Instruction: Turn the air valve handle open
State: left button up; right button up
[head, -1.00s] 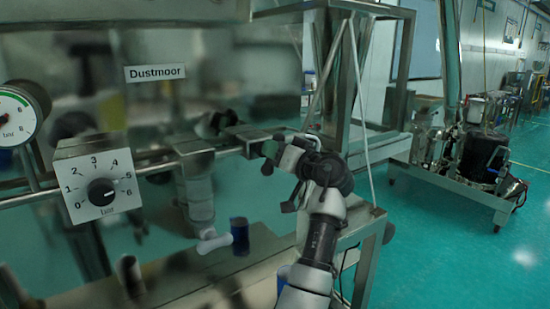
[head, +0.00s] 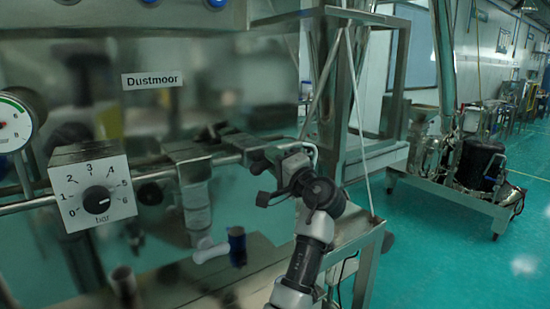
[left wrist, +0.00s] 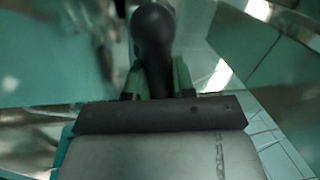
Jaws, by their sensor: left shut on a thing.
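My left gripper (head: 262,184) is beside the right end of the horizontal metal pipe (head: 225,159), in front of the glossy panel. In the left wrist view, a dark handle with a rounded end (left wrist: 152,30) stands between the two greenish fingers (left wrist: 152,80). The fingers are shut on it. In the head view the handle is hard to tell apart from the dark gripper parts. My right gripper is not in view.
A white dial box (head: 95,205) marked in bar and a round gauge (head: 12,125) stand at the left. A "Dustmoor" label (head: 151,79) is on the panel. A steel frame (head: 335,90) rises behind my arm. A wheeled machine (head: 460,170) stands right; green floor (head: 440,270) is clear.

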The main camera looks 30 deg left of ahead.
pick_arm(q)
jog(key=shift+r+m+t+p, duration=0.15)
jog(key=shift+m+p, duration=0.1)
jog(key=shift+m, duration=0.45)
jog(key=shift+r+m+t+p, duration=0.1)
jog(key=shift+m+t+p, duration=0.1)
jog(key=shift+m, duration=0.5)
jog(key=o, duration=0.7)
jog(key=shift+f, duration=0.1)
jog(key=shift+o, duration=1)
jog(key=shift+a+f, duration=0.15)
jog(key=shift+f, duration=0.05)
jog(key=b+v, duration=0.5)
jog(key=v, duration=0.5)
jog(key=shift+s+d, duration=0.15)
jog(key=shift+d, duration=0.25)
